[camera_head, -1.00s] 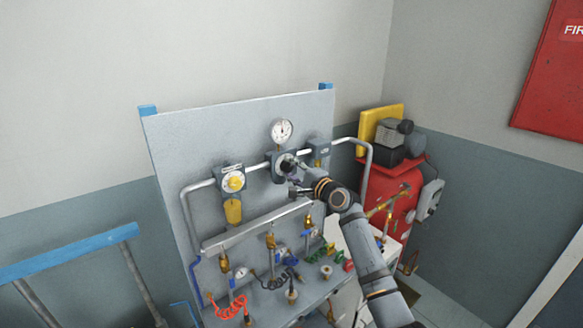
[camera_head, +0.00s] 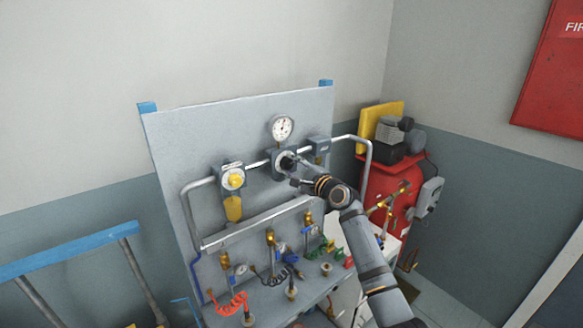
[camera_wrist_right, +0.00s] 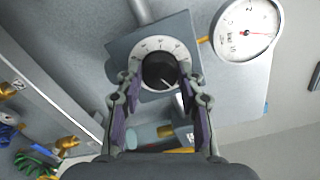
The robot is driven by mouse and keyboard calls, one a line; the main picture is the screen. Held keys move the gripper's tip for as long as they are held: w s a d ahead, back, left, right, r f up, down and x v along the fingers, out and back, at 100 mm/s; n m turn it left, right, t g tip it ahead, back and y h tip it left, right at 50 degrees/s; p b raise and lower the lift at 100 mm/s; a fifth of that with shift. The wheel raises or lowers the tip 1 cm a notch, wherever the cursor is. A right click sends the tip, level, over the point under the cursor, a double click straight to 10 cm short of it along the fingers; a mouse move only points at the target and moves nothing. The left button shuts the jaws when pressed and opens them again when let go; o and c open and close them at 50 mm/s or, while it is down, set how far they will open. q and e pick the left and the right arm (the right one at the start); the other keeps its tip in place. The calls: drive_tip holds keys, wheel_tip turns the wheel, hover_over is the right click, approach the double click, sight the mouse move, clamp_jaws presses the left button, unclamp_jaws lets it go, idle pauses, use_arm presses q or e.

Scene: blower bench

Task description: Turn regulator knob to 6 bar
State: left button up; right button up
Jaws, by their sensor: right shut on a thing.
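The regulator (camera_head: 279,174) is a grey block with a white dial ring and a black knob (camera_head: 287,162), on the panel under a round white gauge (camera_head: 282,128). In the right wrist view the black knob (camera_wrist_right: 160,71) sits between my fingers, with a light mark toward its lower right. The ring's numbers are too small to read. My right gripper (camera_wrist_right: 161,88) is shut on the knob, one finger on each side. In the head view the right gripper (camera_head: 292,170) reaches it from the lower right. The gauge (camera_wrist_right: 248,30) has a red needle; its reading is unclear. My left gripper is not in view.
A yellow-knobbed unit (camera_head: 234,181) is left of the regulator, and a small grey box (camera_head: 319,147) is right of it. Pipes run along the panel (camera_head: 240,120). Brass fittings and coloured hoses fill the bench below. A red compressor (camera_head: 385,185) stands at right.

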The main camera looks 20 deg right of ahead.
drive_tip(key=o, duration=1.2)
drive_tip(key=shift+c, duration=0.2)
drive_tip(key=shift+s+d, duration=0.15)
drive_tip(key=shift+s, duration=0.05)
drive_tip(key=v, duration=1.1)
drive_tip(key=shift+s, duration=0.3)
